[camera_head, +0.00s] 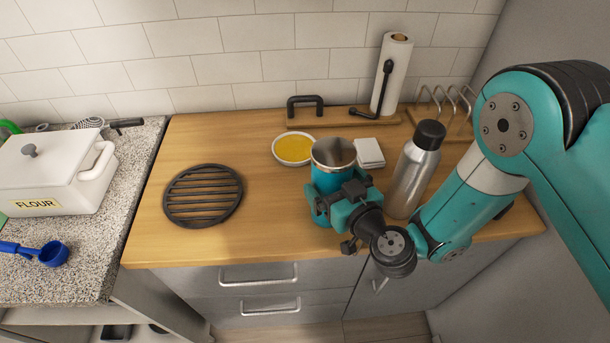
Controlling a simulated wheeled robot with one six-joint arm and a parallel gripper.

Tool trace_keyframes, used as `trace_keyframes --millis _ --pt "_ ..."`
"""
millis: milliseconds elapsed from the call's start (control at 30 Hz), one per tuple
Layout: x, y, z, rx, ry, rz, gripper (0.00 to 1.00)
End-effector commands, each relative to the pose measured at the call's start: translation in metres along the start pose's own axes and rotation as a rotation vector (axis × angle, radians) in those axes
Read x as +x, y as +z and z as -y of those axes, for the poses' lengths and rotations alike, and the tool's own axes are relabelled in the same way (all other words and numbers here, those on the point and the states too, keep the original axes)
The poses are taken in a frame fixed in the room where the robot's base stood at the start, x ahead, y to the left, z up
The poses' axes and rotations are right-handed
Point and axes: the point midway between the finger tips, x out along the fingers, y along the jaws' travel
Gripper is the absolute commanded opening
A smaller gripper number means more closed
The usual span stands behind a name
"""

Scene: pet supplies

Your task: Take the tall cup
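The tall cup (326,179) stands upright on the wooden counter, with a teal body and a silvery metal rim and inside. My gripper (335,203) is at the front of the cup, low on its body, reaching in from the right. The gripper's teal and dark parts cover the cup's lower front. The fingertips are hard to make out against the cup's similar colour. I cannot tell whether they touch it or whether they are open or shut.
A steel bottle (411,177) with a black cap stands right of the cup, close to my arm. A yellow-filled bowl (294,149) and white coasters (369,153) sit behind the cup. A black round trivet (203,195) lies left. The wood (272,215) between trivet and cup is clear.

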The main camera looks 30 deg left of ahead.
Motion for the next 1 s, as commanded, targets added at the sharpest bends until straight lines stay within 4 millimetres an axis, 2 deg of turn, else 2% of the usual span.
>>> trace_keyframes --millis 100,300,367,500,533,833,1000 --pt "0.0 0.001 -0.008 0.003 0.016 0.001 1.0" --pt "0.001 0.001 -0.006 0.004 0.014 0.0 1.0" --pt "0.001 0.001 -0.006 0.003 0.013 -0.001 0.89" --pt "0.001 0.001 -0.005 0.003 0.012 0.0 0.56" --pt "0.001 0.001 -0.005 0.003 0.012 0.0 0.53" --pt "0.001 -0.003 -0.006 0.002 0.013 -0.002 0.53" --pt "-0.001 -0.022 -0.005 0.001 0.012 -0.004 0.53"
